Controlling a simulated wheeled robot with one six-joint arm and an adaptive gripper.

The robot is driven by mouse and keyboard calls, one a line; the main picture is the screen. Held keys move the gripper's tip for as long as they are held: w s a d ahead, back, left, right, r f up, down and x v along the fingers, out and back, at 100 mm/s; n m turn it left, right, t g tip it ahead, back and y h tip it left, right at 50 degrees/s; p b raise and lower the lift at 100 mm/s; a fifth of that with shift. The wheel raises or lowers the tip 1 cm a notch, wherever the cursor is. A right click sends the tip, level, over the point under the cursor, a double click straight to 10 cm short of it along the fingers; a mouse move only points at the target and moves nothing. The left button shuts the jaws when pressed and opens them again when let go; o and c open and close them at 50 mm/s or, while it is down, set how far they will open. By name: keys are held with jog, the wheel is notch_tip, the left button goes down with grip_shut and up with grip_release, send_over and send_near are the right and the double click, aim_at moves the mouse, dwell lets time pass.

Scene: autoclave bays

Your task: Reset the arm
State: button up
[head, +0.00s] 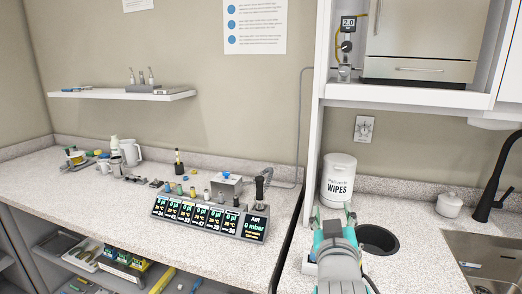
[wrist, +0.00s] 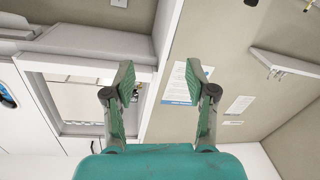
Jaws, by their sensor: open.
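My gripper (wrist: 160,90) shows in the wrist view with its two fingers spread wide apart and nothing between them. The wrist view is tilted and looks toward the wall and a white cabinet. In the head view my teal and grey arm (head: 337,250) is at the lower right, over the counter in front of the wipes tub (head: 339,180).
A row of lit displays (head: 210,216) stands on the left counter (head: 110,205). A dark round opening (head: 379,239), a sink (head: 488,262) and a black faucet (head: 494,180) are right of my arm. A shelf (head: 125,94) and a cabinet (head: 420,60) are above.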

jog(key=s+d+f+n+y, duration=0.1)
jog(key=s+f, duration=0.5)
jog(key=f, duration=0.3)
jog(key=s+f+g+y, duration=0.1)
jog(key=s+f, duration=0.5)
jog(key=f, duration=0.3)
jog(key=s+d+f+n+y, duration=0.1)
jog(key=s+f+y, duration=0.1)
jog(key=s+f, duration=0.55)
jog(key=s+f+m, duration=0.1)
jog(key=s+f, duration=0.1)
jog(key=s, duration=1.2)
jog(key=s+d+f+m+g, duration=0.1)
jog(key=s+f, duration=0.2)
jog(key=s, duration=1.1)
jog(key=shift+d+f+m+g, duration=0.25)
jog(key=shift+f+m+g, duration=0.05)
jog(key=shift+f+m, duration=0.1)
